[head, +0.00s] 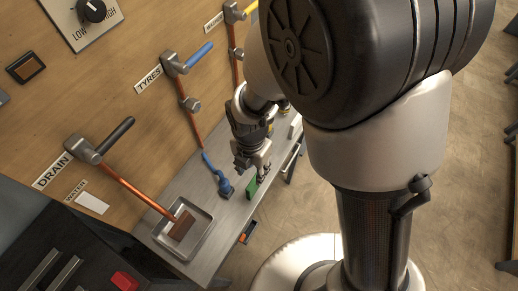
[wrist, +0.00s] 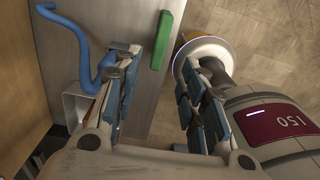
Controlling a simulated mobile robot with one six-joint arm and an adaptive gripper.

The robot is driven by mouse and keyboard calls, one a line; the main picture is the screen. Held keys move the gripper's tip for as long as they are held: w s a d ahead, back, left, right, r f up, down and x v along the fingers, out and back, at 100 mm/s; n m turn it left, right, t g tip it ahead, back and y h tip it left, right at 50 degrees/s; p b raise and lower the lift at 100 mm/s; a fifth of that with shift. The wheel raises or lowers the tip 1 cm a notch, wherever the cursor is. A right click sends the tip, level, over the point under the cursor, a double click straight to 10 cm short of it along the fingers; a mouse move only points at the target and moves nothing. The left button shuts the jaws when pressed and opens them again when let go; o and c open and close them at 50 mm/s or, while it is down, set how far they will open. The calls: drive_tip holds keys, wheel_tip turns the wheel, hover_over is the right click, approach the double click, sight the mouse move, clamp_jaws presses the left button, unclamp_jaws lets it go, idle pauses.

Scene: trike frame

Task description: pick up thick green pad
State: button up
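The thick green pad (head: 252,188) is on the grey metal bench near its front edge, just below my gripper (head: 254,165) in the head view. In the wrist view the green pad (wrist: 161,40) is a long narrow block, ahead of the gap between my fingers (wrist: 155,72). My gripper is open, with its fingers wide apart and nothing between them. The pad looks apart from both fingers. In the head view, the gripper and arm hide part of the bench around the pad.
A blue hose end (head: 225,187) lies left of the pad; the hose (wrist: 75,35) curves along the wrist view's left. A metal tray (head: 205,225) holds a brown block (head: 182,226). Taps labelled DRAIN (head: 82,148) and TYRES (head: 172,64) line the wall.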

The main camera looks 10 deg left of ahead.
sight(254, 182)
wheel_tip(254, 182, down, 8)
drive_tip(key=shift+f+b, duration=0.1)
drive_tip(key=shift+b, duration=1.05)
drive_tip(key=f, duration=0.2)
drive_tip(key=f+b, duration=0.1)
drive_tip(key=w+f+b, duration=0.1)
drive_tip(key=f, duration=0.1)
drive_tip(key=shift+d+f, duration=0.15)
drive_tip(key=shift+f, duration=0.15)
drive_tip(key=shift+r, duration=0.1)
drive_tip(key=shift+c, duration=0.4)
clamp_jaws()
